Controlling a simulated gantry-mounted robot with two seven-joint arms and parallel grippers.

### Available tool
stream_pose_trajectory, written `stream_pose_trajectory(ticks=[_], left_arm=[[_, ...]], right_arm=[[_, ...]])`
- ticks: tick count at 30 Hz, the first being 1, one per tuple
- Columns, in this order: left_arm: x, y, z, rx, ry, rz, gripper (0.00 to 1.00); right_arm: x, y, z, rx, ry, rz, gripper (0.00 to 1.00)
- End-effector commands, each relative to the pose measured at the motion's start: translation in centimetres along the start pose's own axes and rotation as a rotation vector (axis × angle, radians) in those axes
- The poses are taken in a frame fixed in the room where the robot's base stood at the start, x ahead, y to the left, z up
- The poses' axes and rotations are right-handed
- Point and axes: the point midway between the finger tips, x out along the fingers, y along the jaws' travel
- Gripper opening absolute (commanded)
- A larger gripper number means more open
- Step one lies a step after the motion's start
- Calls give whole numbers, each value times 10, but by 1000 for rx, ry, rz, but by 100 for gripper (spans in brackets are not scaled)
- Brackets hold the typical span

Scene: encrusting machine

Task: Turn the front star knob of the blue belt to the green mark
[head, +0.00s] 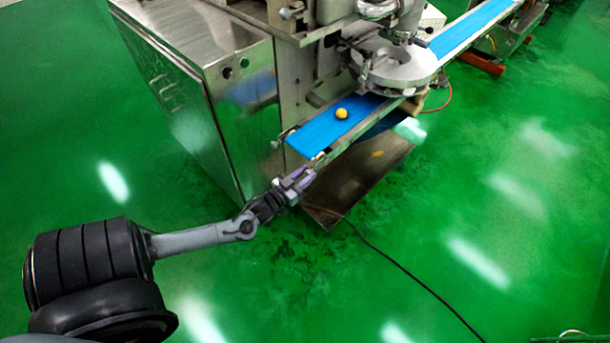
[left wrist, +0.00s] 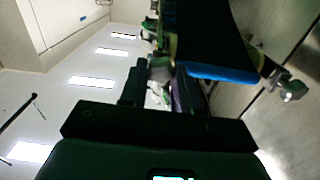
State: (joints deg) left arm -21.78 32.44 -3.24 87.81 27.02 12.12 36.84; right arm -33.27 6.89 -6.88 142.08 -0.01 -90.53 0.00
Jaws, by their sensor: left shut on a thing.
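The blue belt (head: 318,137) slopes down toward me from the machine, and its end edge shows in the left wrist view (left wrist: 222,73). My left gripper (head: 305,176) is at the belt's front end, on the near corner. In the left wrist view its two dark fingers (left wrist: 160,84) stand on either side of a small grey-green part, the front star knob (left wrist: 159,70), and are shut on it. In the head view the gripper hides the knob. I cannot make out a green mark on it. My right gripper is not in view.
A yellow ball (head: 341,113) lies on the belt. The steel cabinet (head: 205,110) stands left of the belt, and a round metal turntable (head: 398,68) is behind. A steel plate (head: 360,180) lies under the belt. A black cable (head: 400,268) crosses the open green floor.

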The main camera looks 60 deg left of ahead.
Motion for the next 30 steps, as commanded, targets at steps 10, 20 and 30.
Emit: stream_pose_trajectory(ticks=[10, 20, 30], left_arm=[[0, 1, -2, 101, 1, 0, 1], [0, 2, -3, 374, -1, 0, 1], [0, 3, -2, 698, 0, 0, 1]], right_arm=[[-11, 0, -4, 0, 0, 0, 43], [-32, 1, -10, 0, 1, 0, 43], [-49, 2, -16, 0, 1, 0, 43]])
